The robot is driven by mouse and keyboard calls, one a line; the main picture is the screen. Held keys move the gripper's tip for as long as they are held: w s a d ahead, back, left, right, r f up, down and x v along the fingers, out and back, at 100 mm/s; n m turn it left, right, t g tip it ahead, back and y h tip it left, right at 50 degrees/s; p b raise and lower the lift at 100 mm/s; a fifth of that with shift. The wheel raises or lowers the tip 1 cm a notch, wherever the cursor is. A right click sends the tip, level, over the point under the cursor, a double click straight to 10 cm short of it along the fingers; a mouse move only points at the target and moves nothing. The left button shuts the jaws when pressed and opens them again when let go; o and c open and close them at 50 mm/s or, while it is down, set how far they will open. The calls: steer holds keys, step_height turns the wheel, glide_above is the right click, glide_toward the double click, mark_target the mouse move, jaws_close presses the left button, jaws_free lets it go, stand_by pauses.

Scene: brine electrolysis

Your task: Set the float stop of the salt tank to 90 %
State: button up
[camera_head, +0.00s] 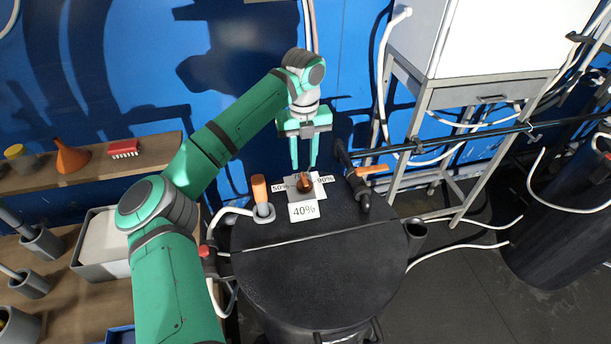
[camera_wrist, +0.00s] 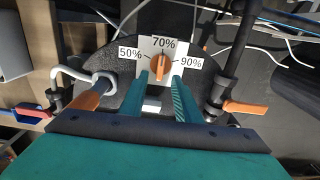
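The float stop is an orange rotary knob (camera_head: 304,184) on a pale square plate on top of the black salt tank (camera_head: 310,270). In the wrist view the knob (camera_wrist: 161,67) lies nearly in line with the 70% label (camera_wrist: 163,42); I cannot tell which end is its pointer. The 50% label (camera_wrist: 130,54) is on its left and the 90% label (camera_wrist: 190,62) on its right. A 40% label (camera_head: 303,210) shows in the head view. My gripper (camera_head: 304,167) is open and empty, pointing down above the knob. Its fingers (camera_wrist: 160,76) appear either side of the knob, apart from it.
An orange-handled fitting (camera_head: 262,195) stands left of the plate, and a valve with an orange lever (camera_head: 371,170) stands right. A shelf with an orange funnel (camera_head: 72,157) is at the left. A grey metal stand (camera_head: 425,115) rises behind right. The tank top's front is clear.

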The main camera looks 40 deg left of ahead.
mark_target(304, 178)
step_height(304, 178, down, 7)
steer(key=shift+f, duration=0.15)
stand_by(0.4)
jaws_close()
